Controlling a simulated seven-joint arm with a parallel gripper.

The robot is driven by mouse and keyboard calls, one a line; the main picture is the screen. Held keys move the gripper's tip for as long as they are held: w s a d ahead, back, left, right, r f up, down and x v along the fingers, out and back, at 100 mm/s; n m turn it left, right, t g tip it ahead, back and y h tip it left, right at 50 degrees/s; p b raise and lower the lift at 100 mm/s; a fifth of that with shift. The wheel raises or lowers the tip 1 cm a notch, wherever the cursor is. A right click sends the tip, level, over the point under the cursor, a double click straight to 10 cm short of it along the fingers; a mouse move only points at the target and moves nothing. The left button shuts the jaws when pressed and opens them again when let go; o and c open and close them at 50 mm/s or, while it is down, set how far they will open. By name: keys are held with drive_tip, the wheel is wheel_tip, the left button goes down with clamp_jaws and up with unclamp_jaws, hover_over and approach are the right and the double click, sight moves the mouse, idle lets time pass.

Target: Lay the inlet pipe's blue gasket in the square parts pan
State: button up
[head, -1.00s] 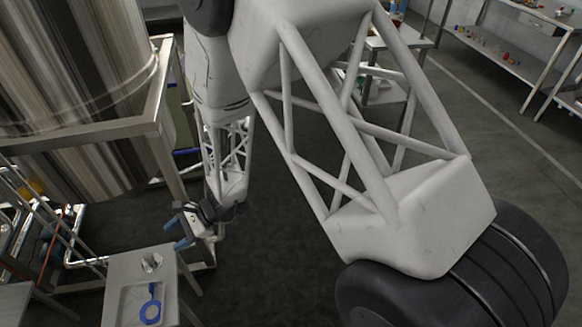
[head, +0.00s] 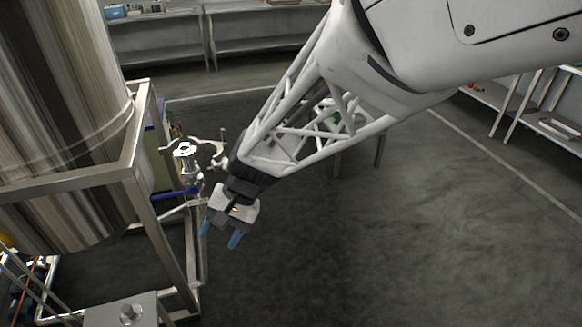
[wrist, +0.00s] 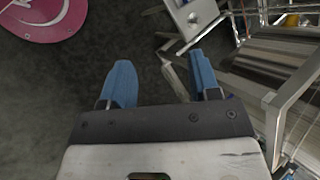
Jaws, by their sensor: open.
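My gripper (head: 218,241) is open and empty in the head view, over dark floor to the right of the tank frame. Its two blue fingers also show apart in the wrist view (wrist: 159,62). The blue gasket and the square parts pan are outside the head view now, and I cannot make them out in the wrist view. A pale flanged pipe end with what looks like an opened clamp (head: 183,149) stands behind my gripper, beside the tank frame. No blue ring shows on it.
A small grey table (head: 100,315) with a metal fitting (head: 130,314) is cut off at the bottom left. A striped steel tank (head: 60,110) stands on a metal frame (head: 150,215) at left. A blue bar (head: 175,193) juts out behind it. Open floor lies right.

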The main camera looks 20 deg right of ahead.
drive_tip(key=s+d+r+n+t+h, duration=0.1)
drive_tip(key=s+d+r+t+h, duration=0.1)
drive_tip(key=s+d+r, duration=0.3)
drive_tip(key=s+d+r+n+t+h, duration=0.2)
drive_tip(key=s+d+r+h, duration=0.2)
drive_tip(key=d, duration=0.9)
wheel_tip(320, 180, up, 2)
drive_tip(key=shift+s+r+t+h, duration=0.2)
drive_tip(key=shift+s+t+h, duration=0.2)
drive_tip(key=shift+s, duration=0.6)
